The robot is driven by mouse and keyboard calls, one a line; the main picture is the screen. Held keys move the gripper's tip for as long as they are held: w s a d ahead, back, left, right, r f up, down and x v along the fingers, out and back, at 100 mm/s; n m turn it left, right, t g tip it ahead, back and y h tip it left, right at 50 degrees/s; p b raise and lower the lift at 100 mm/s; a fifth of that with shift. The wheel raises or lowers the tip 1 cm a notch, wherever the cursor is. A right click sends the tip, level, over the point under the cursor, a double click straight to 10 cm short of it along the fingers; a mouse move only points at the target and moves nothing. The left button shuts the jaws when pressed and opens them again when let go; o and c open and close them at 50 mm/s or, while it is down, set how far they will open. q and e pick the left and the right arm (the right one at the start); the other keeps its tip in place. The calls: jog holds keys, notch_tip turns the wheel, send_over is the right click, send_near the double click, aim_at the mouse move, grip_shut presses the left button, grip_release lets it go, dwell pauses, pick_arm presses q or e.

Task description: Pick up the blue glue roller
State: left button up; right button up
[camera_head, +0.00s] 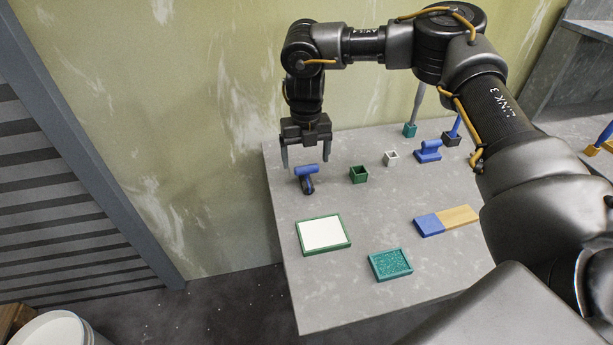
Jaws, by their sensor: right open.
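A blue glue roller (306,172) with a dark lower part lies near the far left corner of the grey table (350,291). My right gripper (306,164) is open and points down just above and behind the roller. Its two fingers are spread to the left and right of the roller's blue top. I cannot tell whether the fingertips touch it. Another blue tool (429,151), a handle on a blue base, stands farther right on the table. My left gripper is not in view.
A green open box (358,175) and a small white box (391,158) stand right of the roller. A green-framed white panel (324,234), a teal tray (390,264) and a blue-and-tan block (446,220) lie nearer. The wall (215,120) rises close behind the table.

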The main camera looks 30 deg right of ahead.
aim_at(307, 166)
jog(key=shift+s+f, duration=0.1)
jog(key=shift+f, duration=0.25)
jog(key=f, duration=0.1)
jog(key=f+p, duration=0.1)
jog(key=f, duration=0.1)
jog(key=shift+s+f, duration=0.2)
jog(key=shift+f, duration=0.1)
jog(key=shift+f+p, duration=0.3)
jog(key=shift+f, duration=0.15)
jog(key=c, duration=1.1)
jog(key=shift+r, duration=0.1)
